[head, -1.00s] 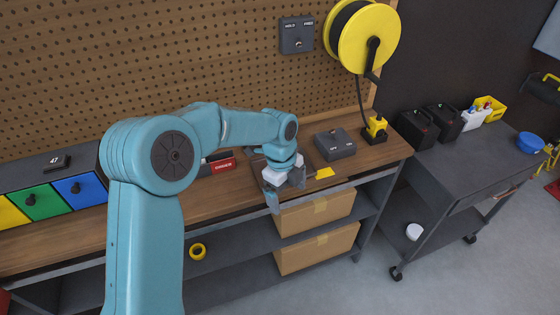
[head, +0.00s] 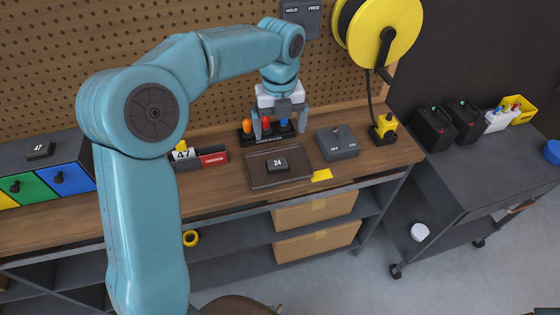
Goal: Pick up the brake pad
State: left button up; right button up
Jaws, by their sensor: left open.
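A small black block marked 24 (head: 277,164), which looks like a brake pad, lies flat in a shallow brown tray (head: 262,182) on the wooden bench. A similar dark block marked 47 (head: 39,150) lies on top of the drawer unit at the far left. I cannot tell for sure which is the brake pad. My left gripper (head: 279,132) is open and empty, pointing down behind and above the tray, apart from the block. Its fingers are in front of a dark stand with orange, red and blue pieces (head: 247,127). My right gripper is not in view.
A grey switch box (head: 337,143) stands right of the tray, with a yellow tag (head: 321,175) at the bench edge. A holder with a 47 card (head: 184,154) and red label stands left. A yellow reel (head: 380,38) hangs above. A grey cart (head: 500,160) stands right.

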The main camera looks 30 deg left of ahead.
pick_arm(q)
send_over(278, 164)
notch_tip(278, 164, down, 7)
jog(key=shift+d+f, duration=0.15)
jog(key=shift+s+d+f, duration=0.1)
jog(key=shift+s+f, duration=0.05)
jog(key=shift+f, duration=0.3)
jog(key=f, duration=0.4)
jog(key=shift+a+f+p, duration=0.1)
jog(key=shift+a+p, duration=0.2)
jog(key=shift+a, duration=0.05)
jog(key=shift+f, duration=0.3)
jog(key=shift+d, duration=0.1)
jog(key=shift+c, duration=0.4)
jog(key=c, duration=1)
jog(key=shift+c, duration=0.7)
jog(key=shift+w+r, duration=0.1)
jog(key=shift+w, duration=0.1)
